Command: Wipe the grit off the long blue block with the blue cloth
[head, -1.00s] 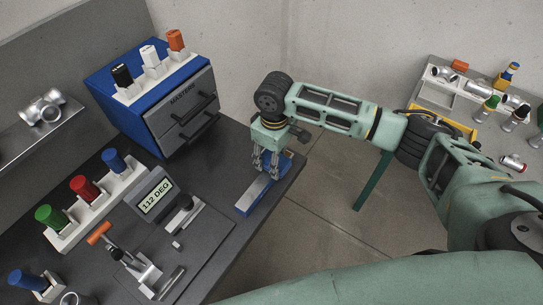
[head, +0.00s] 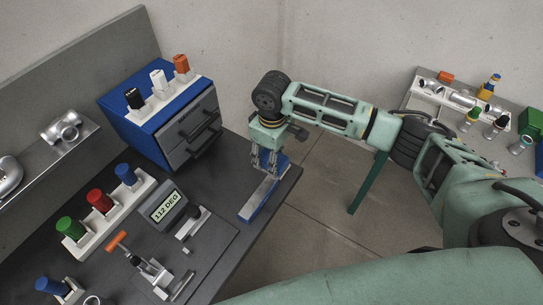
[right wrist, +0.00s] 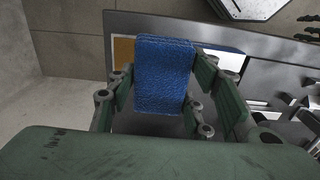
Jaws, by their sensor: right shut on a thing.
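The long blue block (head: 258,201) lies near the right edge of the dark bench, its top looking pale grey in the head view. My right gripper (head: 267,168) points down over the block's far part. In the right wrist view it is shut on the blue cloth (right wrist: 163,75), a textured piece between the fingers. I cannot tell whether the cloth touches the block. My left gripper is not in view.
A blue cabinet (head: 127,119) with grey drawers stands behind left. A gauge reading 112 DEG (head: 168,206), an orange-handled clamp (head: 118,240) and a rack of coloured plugs (head: 89,240) stand left of the block. The bench edge and open floor are just to its right.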

